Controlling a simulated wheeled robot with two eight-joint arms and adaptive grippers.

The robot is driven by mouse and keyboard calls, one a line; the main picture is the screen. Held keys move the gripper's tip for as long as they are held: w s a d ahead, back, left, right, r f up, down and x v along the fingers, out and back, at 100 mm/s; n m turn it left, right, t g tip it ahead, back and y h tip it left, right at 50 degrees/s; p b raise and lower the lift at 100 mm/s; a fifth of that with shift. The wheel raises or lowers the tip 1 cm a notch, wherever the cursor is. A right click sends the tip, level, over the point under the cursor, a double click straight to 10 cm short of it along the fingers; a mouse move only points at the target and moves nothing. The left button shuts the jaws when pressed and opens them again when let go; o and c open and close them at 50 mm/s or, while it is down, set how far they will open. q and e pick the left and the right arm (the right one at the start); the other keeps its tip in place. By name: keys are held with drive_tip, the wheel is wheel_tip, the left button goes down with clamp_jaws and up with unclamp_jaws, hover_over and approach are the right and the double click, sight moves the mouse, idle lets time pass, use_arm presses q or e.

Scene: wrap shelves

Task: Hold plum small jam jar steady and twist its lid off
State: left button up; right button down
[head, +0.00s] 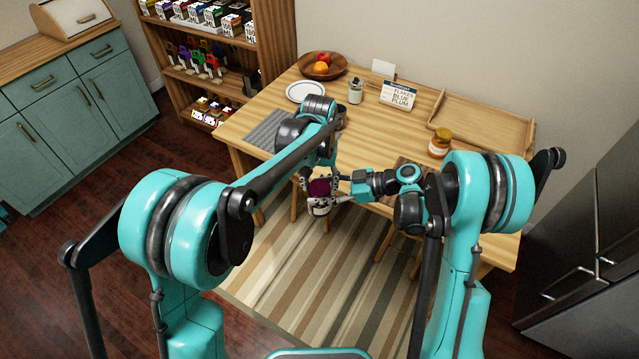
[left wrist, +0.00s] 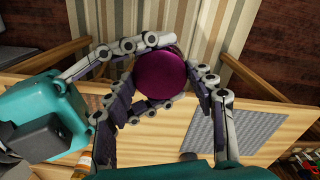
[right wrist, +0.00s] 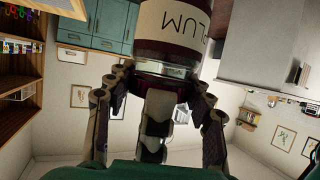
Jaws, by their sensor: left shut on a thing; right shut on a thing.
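The plum small jam jar (head: 319,207) is held up in the air in front of the table, its purple lid (head: 319,187) uppermost in the head view. The left wrist view looks down on the round purple lid (left wrist: 160,75). My left gripper (left wrist: 165,88) comes from above and is shut around the lid. My right gripper (head: 333,187) comes in from the right and is shut on the jar just beneath. The right wrist view shows the jar's pale label (right wrist: 185,22) with letters of "PLUM" between its fingers (right wrist: 160,85). Crossing fingers hide the exact contacts.
The wooden table (head: 385,130) carries a fruit bowl (head: 322,66), a white plate (head: 306,91), a jar (head: 356,91), a sign (head: 397,95), an orange jar (head: 440,142), a wooden tray (head: 480,128) and a grey mat (head: 268,131). A striped rug (head: 330,270) lies below.

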use_arm(q)
drive_tip(key=o, duration=1.3)
drive_tip(key=shift+r, duration=2.25)
